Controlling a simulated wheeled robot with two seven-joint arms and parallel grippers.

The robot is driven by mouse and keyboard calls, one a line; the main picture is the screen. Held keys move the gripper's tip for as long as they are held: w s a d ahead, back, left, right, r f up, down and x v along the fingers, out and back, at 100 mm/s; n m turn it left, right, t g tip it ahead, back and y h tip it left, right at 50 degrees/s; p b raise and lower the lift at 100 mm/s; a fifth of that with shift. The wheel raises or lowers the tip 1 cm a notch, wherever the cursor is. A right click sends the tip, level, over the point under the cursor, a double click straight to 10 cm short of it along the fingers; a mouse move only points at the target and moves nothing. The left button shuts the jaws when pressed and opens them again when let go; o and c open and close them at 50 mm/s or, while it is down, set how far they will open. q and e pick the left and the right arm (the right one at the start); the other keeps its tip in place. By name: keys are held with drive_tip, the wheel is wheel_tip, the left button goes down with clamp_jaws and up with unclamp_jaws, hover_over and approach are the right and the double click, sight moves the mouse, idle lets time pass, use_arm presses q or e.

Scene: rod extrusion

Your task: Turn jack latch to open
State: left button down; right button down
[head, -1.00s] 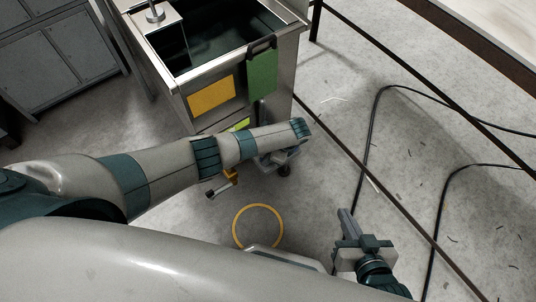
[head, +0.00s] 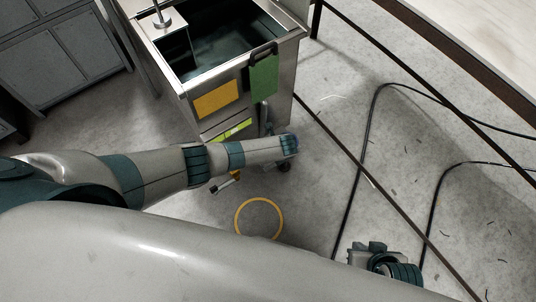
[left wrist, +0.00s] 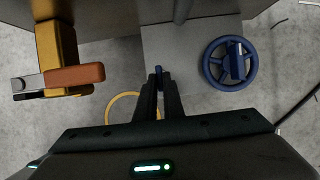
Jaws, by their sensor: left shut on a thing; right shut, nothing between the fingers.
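In the left wrist view my left gripper (left wrist: 158,92) is shut on a small dark blue piece (left wrist: 158,74), likely the jack latch, at the edge of a grey panel. Most of that piece is hidden between the fingers. A blue handwheel (left wrist: 230,66) is to the right, apart from the fingers. In the head view my left forearm reaches to the foot of the metal cart (head: 212,126) and hides the left gripper and the latch. My right gripper (head: 368,248) is shut and empty, low at the right, partly hidden by my body.
An orange handle (left wrist: 75,76) on a yellow bracket (left wrist: 56,45) stands left of the fingers. A yellow ring (head: 238,213) is on the floor. Black cables (head: 364,150) and a dark rail (head: 395,212) cross the right side. Grey cabinets (head: 60,65) stand at the far left.

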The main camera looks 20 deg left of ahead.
use_arm(q)
drive_tip(key=shift+d, duration=0.1)
use_arm(e)
drive_tip(key=shift+s+d, duration=0.1)
drive_tip(key=shift+d, duration=0.05)
use_arm(q)
drive_tip(key=shift+s, duration=0.1)
drive_tip(key=c, duration=1.9)
unclamp_jaws()
drive_tip(key=shift+o, duration=0.2)
